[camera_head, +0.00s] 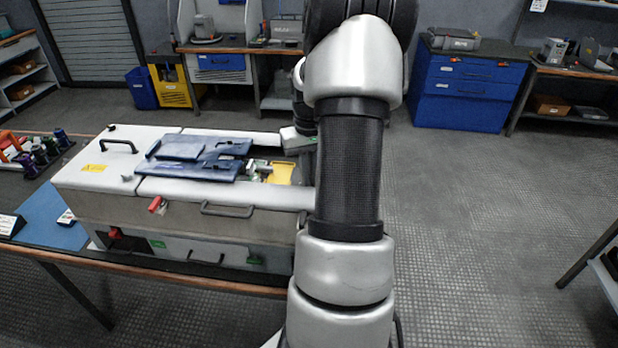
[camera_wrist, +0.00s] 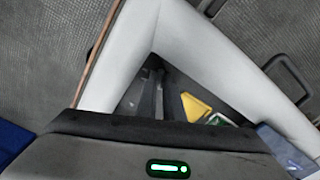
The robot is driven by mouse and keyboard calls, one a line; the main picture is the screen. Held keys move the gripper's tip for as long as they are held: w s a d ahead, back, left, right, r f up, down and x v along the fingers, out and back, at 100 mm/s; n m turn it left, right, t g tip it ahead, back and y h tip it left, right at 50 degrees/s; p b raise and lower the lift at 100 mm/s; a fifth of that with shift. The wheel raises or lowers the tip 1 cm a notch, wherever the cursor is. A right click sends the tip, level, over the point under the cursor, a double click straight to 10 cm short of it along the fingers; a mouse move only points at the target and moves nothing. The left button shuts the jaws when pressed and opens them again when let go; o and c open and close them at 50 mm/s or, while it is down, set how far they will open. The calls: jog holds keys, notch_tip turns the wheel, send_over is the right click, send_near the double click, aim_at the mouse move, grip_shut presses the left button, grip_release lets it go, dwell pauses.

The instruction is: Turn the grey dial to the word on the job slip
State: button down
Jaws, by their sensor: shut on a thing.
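The long white cabinet (camera_head: 100,178) stands on the bench with an open bay in its top at the right end. My gripper (camera_wrist: 150,98) reaches down into this bay in the wrist view. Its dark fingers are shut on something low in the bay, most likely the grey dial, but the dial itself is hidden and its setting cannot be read. In the head view my arm covers most of the gripper. A small card stand (camera_head: 10,224) is at the bench's left edge; I cannot read it or tell whether it is the job slip.
A blue cover panel (camera_head: 200,173) lies on the cabinet top beside the bay. A yellow part (camera_head: 283,172) shows in the bay and also in the wrist view (camera_wrist: 196,107). Pale bay edges lie close around my gripper. Coloured spools (camera_head: 45,150) stand at left. The floor at right is clear.

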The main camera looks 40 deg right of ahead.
jog(key=shift+m, duration=0.4)
jog(key=c, duration=1.9)
grip_release()
notch_tip(320, 180, up, 18)
jog(key=shift+f, duration=0.25)
